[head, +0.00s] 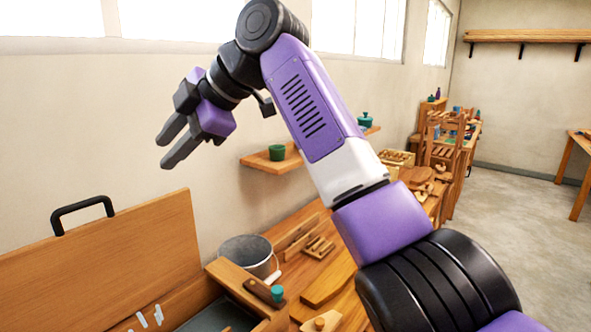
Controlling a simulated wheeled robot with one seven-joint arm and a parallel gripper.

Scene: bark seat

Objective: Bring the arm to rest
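My arm is raised in front of the head camera, bent at the elbow near the top of the view. My gripper (167,150) hangs at its end on the left, pointing down and to the left. Its two dark fingers are apart with a gap between them, and nothing shows in the gap. It is in the air before the pale wall, clear of the bench below. The lower part of my arm hides some of the bench.
Below stand an open wooden box (110,262) with a black handle, a metal bucket (245,250) and a wooden workbench (283,228) with wooden pieces. A wall shelf (262,163) holds a green cup (277,153). The floor (520,190) at right is partly clear.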

